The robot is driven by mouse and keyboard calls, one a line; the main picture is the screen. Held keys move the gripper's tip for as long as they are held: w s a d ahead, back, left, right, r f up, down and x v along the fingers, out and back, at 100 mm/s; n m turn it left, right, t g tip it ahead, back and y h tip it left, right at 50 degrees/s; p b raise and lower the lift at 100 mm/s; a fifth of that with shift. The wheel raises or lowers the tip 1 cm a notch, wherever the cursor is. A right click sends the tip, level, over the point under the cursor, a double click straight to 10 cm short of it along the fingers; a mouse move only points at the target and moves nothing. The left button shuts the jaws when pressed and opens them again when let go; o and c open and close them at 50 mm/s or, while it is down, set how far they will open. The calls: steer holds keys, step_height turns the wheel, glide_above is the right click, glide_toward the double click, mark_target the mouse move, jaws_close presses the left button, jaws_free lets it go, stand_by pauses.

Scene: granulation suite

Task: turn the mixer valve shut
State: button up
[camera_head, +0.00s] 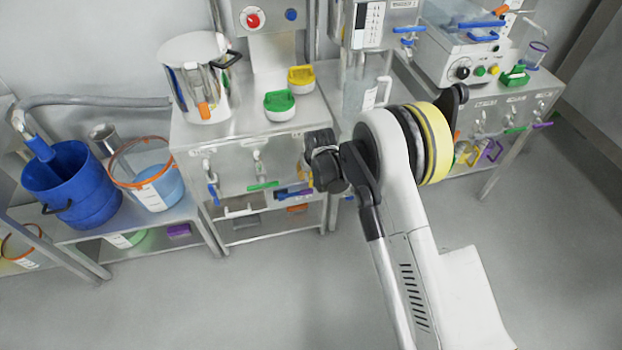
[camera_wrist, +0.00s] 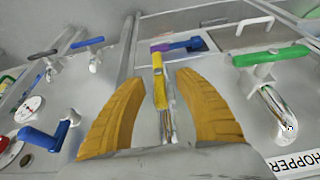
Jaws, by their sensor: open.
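In the wrist view, a valve with a yellow lever handle (camera_wrist: 158,80) stands between the two orange-brown fingers of my gripper (camera_wrist: 157,76). The gripper is open, with a gap on both sides of the handle. The yellow handle points along the fingers, above a metal valve body. No mixer label is readable, so I cannot tell whether this is the mixer valve. In the head view, my dark wrist (camera_head: 325,165) is in front of the steel valve panel (camera_head: 235,170); the fingers cannot be made out there.
A green-handled valve (camera_wrist: 270,56) stands right, near a HOPPER label (camera_wrist: 300,161). A blue-handled valve (camera_wrist: 45,138) stands lower left, another blue handle (camera_wrist: 87,42) upper left. A purple-and-blue handle (camera_wrist: 180,45) lies beyond the yellow one. The floor (camera_head: 180,305) is clear.

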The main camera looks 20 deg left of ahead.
steer(key=shift+x, duration=0.9)
steer(key=shift+d, duration=0.1)
jaws_close()
steer(key=shift+d+y, duration=0.1)
steer(key=shift+y, duration=0.2)
steer(key=g+y, duration=0.2)
steer(key=y, duration=0.1)
steer(key=shift+w+d+m, duration=0.15)
steer(key=shift+d+m, duration=0.05)
steer(key=shift+m, duration=0.2)
steer(key=shift+f+m+g+y, duration=0.1)
steer(key=shift+m+g+y, duration=0.15)
steer(key=shift+g+y, duration=0.5)
steer(key=shift+m+g+y, duration=0.25)
steer(key=shift+y, duration=0.9)
